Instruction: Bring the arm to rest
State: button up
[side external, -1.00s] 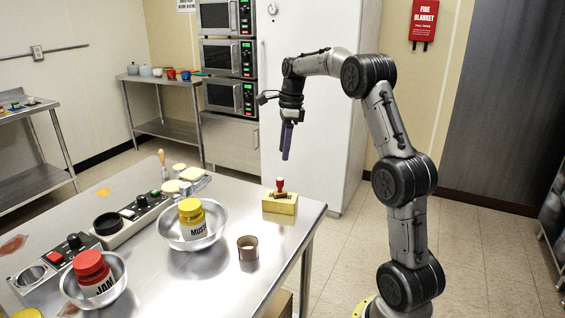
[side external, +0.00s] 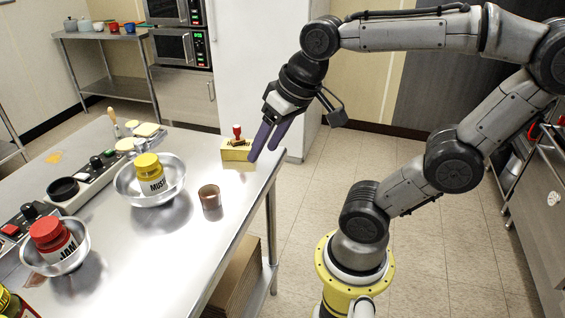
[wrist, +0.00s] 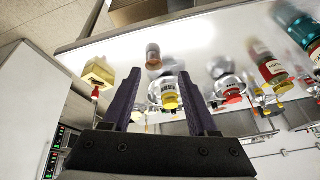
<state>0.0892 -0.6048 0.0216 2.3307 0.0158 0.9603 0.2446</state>
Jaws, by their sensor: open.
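My gripper (side external: 263,152) is open, with its two long purple fingers apart and pointing down near the table's right edge. In the side view the fingers overlap the right end of the yellow block with a red-handled stamp (side external: 235,153); I cannot tell whether they touch. In the wrist view the fingers (wrist: 158,74) hold nothing between them. The yellow block (wrist: 99,72) lies to their left there, outside the fingers. Beyond them are a brown cup (wrist: 153,56) and the yellow mustard jar (wrist: 169,99) in its metal bowl.
The steel table (side external: 150,255) also bears the brown cup (side external: 210,197), the mustard jar (side external: 149,175) in a bowl, the red-lidded jam jar (side external: 52,238) in a bowl, and a control strip (side external: 77,188). Microwaves (side external: 180,48) stand behind.

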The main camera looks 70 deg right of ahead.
jog(key=s+f+n, duration=0.1)
jog(key=s+a+f+n, duration=0.1)
jog(key=s+n, duration=0.1)
jog(key=n, duration=0.1)
jog(key=shift+s+a+f+t, duration=0.25)
jog(key=shift+s+f+t, duration=0.05)
jog(key=shift+f, duration=0.1)
dwell(0.9)
